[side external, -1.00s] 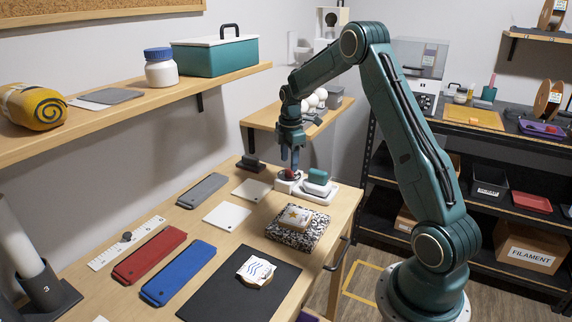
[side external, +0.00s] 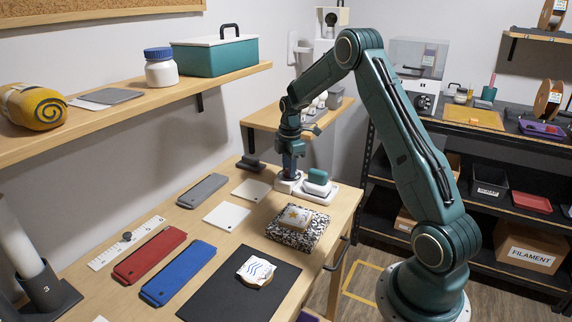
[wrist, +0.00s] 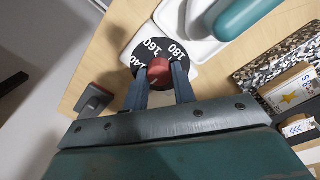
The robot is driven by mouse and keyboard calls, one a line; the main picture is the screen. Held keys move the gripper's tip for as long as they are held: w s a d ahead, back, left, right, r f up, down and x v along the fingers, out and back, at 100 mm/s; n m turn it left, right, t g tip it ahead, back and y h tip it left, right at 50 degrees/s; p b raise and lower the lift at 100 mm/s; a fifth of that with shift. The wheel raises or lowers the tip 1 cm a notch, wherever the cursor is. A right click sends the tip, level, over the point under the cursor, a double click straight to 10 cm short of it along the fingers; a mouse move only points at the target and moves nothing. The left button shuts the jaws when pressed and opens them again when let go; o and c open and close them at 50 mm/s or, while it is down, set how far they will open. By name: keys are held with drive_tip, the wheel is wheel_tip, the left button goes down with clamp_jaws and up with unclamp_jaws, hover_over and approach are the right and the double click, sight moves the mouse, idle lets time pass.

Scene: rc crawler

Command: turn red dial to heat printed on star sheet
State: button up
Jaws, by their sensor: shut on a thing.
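The red dial (wrist: 158,70) sits in a black disc (wrist: 142,53) printed 140, 160 and 180 in the wrist view. My gripper (wrist: 160,82) is shut on the dial, one finger on each side. In the side view my gripper (side external: 289,174) points down at the small white dial base (side external: 288,186) and hides the dial. The star sheet (side external: 296,216) lies on a speckled block (side external: 290,237) near the table's right edge. It also shows at the right of the wrist view (wrist: 291,97), with its print too small and tilted to read surely.
A white base with a teal-handled press (side external: 318,180) stands just right of the dial. A dark block (side external: 250,163) is behind it. White tiles (side external: 227,215), red (side external: 150,255) and blue (side external: 178,273) bars and a black mat (side external: 225,295) cover the table's nearer part.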

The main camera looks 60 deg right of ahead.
drive_tip(key=shift+m, duration=0.5)
drive_tip(key=m, duration=0.4)
drive_tip(key=shift+w+m, duration=0.1)
drive_tip(key=shift+m, duration=0.2)
drive_tip(key=m, duration=0.6)
idle(0.4)
drive_tip(key=o, duration=1)
drive_tip(key=shift+r, duration=0.1)
drive_tip(key=r, duration=1.3)
drive_tip(key=shift+a+r, duration=0.25)
drive_tip(key=shift+r, duration=0.1)
